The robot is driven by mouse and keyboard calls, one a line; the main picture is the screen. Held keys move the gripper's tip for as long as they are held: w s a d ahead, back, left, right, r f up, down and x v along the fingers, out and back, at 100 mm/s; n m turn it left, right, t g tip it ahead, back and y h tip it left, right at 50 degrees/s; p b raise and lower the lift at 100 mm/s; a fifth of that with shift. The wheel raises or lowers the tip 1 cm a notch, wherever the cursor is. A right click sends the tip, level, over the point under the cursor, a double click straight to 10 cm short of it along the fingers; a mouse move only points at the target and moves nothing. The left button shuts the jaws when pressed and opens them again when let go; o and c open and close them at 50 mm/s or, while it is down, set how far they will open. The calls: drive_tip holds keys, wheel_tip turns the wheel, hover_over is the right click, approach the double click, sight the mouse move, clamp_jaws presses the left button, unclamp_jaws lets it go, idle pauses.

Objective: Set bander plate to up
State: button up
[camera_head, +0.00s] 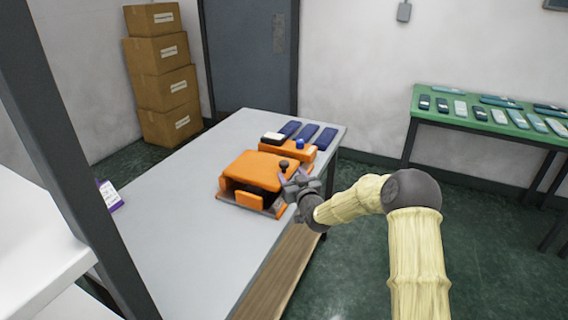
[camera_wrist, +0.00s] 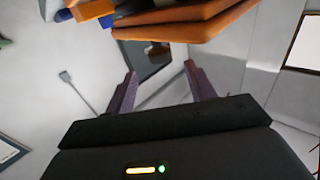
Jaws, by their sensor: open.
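The bander (camera_head: 262,175) is an orange machine on a grey base, standing on the grey table. Its orange top plate (camera_head: 258,170) lies roughly flat over a dark opening, and I cannot tell its exact tilt. A dark round knob (camera_head: 284,164) sits at the plate's right edge. My gripper (camera_head: 293,181) is beside that edge, close to the knob; I cannot tell whether it touches. In the wrist view, my gripper (camera_wrist: 161,85) has its two fingers apart with nothing between them. An orange panel (camera_wrist: 190,24) shows above the fingers there, probably part of the bander.
Behind the bander is an orange holder (camera_head: 300,151) with a blue knob and several dark blue packs (camera_head: 307,133). The grey table (camera_head: 180,225) is clear at the front left. Cardboard boxes (camera_head: 160,55) are stacked behind. A green table (camera_head: 455,122) with several devices stands at right.

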sight(286, 165)
drive_tip(key=shift+p+x, duration=0.4)
drive_tip(key=shift+x, duration=3.3)
clamp_jaws()
drive_tip(key=shift+r, duration=0.1)
drive_tip(key=shift+r, duration=0.1)
